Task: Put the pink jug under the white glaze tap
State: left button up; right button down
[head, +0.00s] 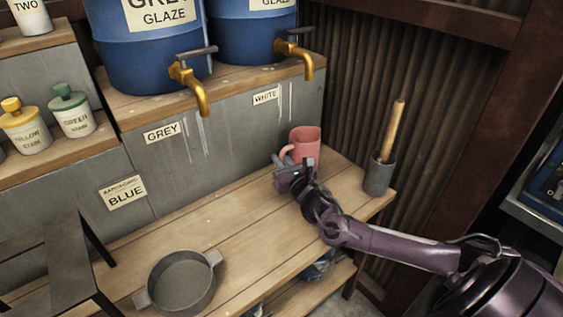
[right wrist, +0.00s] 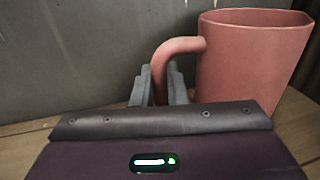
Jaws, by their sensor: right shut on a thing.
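The pink jug (head: 306,143) stands upright near the back of the wooden bench, its handle toward the left. It lies below and slightly right of the white glaze tap (head: 301,58), a brass spout on the right blue barrel. My right gripper (head: 281,162) is shut on the jug's handle. In the right wrist view the fingers (right wrist: 160,88) are on either side of the handle, and the jug (right wrist: 248,65) is right of them. Whether its base touches the bench is hidden by my gripper. My left gripper is not in view.
A grey pan (head: 181,281) sits at the front left of the bench (head: 235,238). A grey pot (head: 379,176) with a wooden-handled tool stands at the right end. The grey tap (head: 190,85) hangs to the left. The bench middle is clear.

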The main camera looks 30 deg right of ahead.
jog(key=shift+f, duration=0.15)
jog(key=c, duration=1.5)
grip_release()
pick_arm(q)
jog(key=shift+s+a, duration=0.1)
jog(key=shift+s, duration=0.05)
pick_arm(e)
jog(key=shift+o, duration=0.2)
